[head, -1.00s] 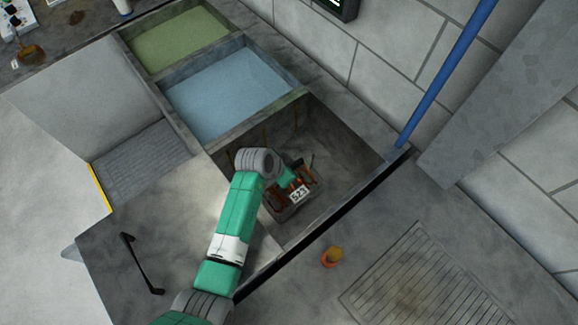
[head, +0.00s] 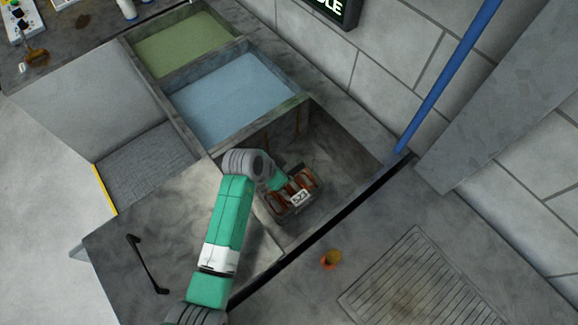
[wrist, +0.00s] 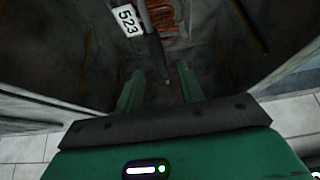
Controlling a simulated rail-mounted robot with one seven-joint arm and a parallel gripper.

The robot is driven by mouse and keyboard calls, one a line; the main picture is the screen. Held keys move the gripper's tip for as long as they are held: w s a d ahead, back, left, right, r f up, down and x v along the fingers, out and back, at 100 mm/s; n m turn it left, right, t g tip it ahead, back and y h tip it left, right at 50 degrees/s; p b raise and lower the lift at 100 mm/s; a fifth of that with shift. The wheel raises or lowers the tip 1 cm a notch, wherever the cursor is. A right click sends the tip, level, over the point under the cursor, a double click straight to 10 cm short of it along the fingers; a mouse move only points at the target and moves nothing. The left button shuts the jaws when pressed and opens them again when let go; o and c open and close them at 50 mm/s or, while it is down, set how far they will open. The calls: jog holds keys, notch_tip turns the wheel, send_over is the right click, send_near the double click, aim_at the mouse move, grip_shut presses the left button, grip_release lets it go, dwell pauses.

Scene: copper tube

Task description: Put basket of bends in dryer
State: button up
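The basket of bends (head: 293,213) is a dark basket holding copper-coloured bends, with a white tag marked 523. It is inside the bare grey compartment (head: 345,165) at the near end of the tank row. My gripper (head: 283,184) is down in this compartment, right at the basket. In the wrist view, the two green fingers of my gripper (wrist: 158,85) stand apart. A dark bar (wrist: 152,45), seemingly the basket's handle, reaches between them with gaps on both sides. Copper bends (wrist: 162,18) show beyond. Whether the basket rests fully on the floor is unclear.
Blue (head: 232,95) and green (head: 185,45) filled tanks adjoin the compartment. A blue pipe (head: 450,75) rises at its right corner. A flat lid with a black handle (head: 147,265) lies at left. A small orange item (head: 331,260) sits on the near surface.

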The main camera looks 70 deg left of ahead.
jog(key=p+v, duration=0.1)
jog(key=v, duration=0.4)
jog(key=shift+s+r, duration=0.15)
jog(key=shift+r, duration=0.2)
jog(key=w+d+r+m+t+y, duration=0.1)
jog(key=w+d+r+t, duration=0.25)
jog(key=w+r, duration=0.6)
jog(key=w+d+r+m+t+y, duration=0.15)
jog(key=w+d+r, duration=0.4)
jog(key=r, duration=0.75)
jog(key=w+d+r+t+y, duration=0.1)
jog(key=w+d+r+t, duration=0.2)
jog(key=w+r, duration=0.65)
jog(key=d+r+t+h, duration=0.1)
jog(key=d+r+t, duration=0.4)
jog(key=d+r, duration=0.9)
jog(key=s+d+r+m+t+h, duration=0.1)
jog(key=s+d+r+t+h, duration=0.1)
jog(key=d+r, duration=0.4)
jog(key=s+d+r+t+h, duration=0.2)
jog(key=s+d+r+t, duration=0.2)
jog(key=r, duration=0.8)
jog(key=s+d, duration=0.2)
jog(key=shift+s+d+m+h, duration=0.35)
jog(key=shift+s, duration=0.05)
